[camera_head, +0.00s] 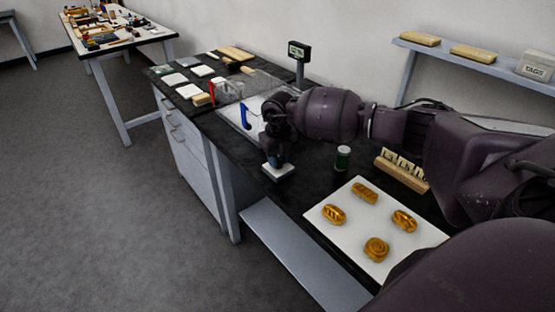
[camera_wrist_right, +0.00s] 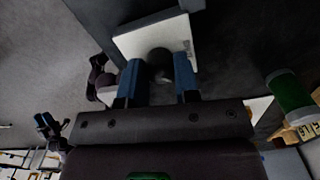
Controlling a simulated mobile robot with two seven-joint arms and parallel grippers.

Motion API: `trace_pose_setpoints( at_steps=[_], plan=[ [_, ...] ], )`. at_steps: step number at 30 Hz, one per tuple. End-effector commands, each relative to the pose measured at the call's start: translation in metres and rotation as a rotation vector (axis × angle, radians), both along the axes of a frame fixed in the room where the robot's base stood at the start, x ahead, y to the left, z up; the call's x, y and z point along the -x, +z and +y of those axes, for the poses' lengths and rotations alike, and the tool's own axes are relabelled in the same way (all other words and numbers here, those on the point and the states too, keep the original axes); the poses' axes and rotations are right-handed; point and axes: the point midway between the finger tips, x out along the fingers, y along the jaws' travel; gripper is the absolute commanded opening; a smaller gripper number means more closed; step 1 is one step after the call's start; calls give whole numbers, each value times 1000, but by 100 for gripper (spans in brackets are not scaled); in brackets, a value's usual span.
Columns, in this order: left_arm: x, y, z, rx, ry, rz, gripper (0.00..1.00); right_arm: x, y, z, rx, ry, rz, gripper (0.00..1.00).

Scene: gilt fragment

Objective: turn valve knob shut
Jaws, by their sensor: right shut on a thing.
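The valve shows as a small white base block (camera_head: 279,171) near the front edge of the dark bench. In the right wrist view a dark round knob (camera_wrist_right: 160,62) stands on the white base (camera_wrist_right: 150,36). My right gripper (camera_head: 275,160) points down over the base. Its two blue fingers (camera_wrist_right: 159,76) are on either side of the knob and shut on it. The knob is mostly hidden by the gripper in the head view, and its turn angle cannot be read.
A green jar (camera_head: 343,158) stands right of the valve, near a wooden rack (camera_head: 402,171). A white board (camera_head: 346,235) with several gilt pieces lies in front. A blue-handled tool (camera_head: 245,116) and a small display on a post (camera_head: 299,55) are farther back.

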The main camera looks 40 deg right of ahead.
Motion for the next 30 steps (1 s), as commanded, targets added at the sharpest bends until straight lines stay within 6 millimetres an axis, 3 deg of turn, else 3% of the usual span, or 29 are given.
trace_pose_setpoints(
  at_steps=[9, 30],
  plan=[
    [5, -14, 0, 0, 1, 19, 43, -1, -1, -1, 2, 301, -2, 6],
    [-4, -18, -3, 0, -9, 4, 43, -1, 0, -1, 1, 850, -1, 6]
  ],
)
